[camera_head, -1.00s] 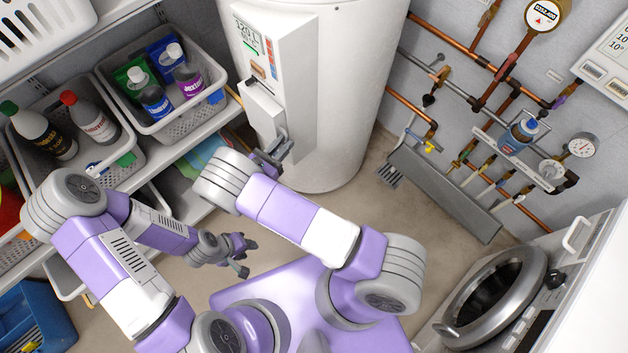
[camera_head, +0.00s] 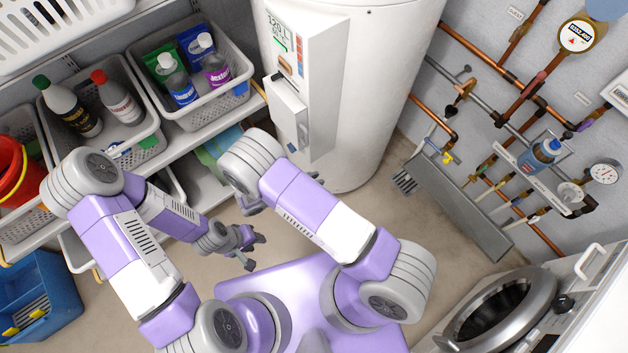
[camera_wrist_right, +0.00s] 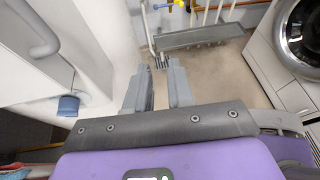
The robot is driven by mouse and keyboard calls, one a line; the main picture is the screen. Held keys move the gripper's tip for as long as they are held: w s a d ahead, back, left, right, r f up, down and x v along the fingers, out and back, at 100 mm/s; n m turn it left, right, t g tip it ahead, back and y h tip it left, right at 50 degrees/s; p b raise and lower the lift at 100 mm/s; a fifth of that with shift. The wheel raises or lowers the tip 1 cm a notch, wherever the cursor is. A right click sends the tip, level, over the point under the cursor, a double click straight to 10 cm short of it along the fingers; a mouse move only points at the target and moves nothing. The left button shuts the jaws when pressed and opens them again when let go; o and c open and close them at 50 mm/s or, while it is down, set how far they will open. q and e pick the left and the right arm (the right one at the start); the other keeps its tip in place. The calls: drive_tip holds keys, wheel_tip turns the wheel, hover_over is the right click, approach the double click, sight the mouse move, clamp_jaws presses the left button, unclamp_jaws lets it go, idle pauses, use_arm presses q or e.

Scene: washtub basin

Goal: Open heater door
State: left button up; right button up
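The white water heater (camera_head: 345,100) stands at the back centre in the head view. Its small white door (camera_head: 288,112) is on the front panel, with a grey handle (camera_head: 304,134) at its right side. I cannot tell whether the door is slightly ajar. My right gripper is below the door, mostly hidden behind my own wrist in the head view. In the right wrist view my right gripper (camera_wrist_right: 160,85) is open and empty, with a gap between its fingers. A grey curved handle (camera_wrist_right: 36,32) shows at the left there. My left gripper (camera_head: 254,252) is open and empty above the floor.
Shelves with baskets of bottles (camera_head: 190,85) stand at the left. Copper pipes (camera_head: 500,75) and a grey tray-like ledge (camera_head: 460,210) are at the right. A washing machine (camera_head: 500,305) is at lower right. The floor before the heater is clear.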

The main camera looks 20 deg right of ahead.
drive_tip(key=shift+s+d+f, duration=0.1)
drive_tip(key=shift+s+f, duration=0.1)
drive_tip(key=shift+s, duration=0.05)
idle(0.4)
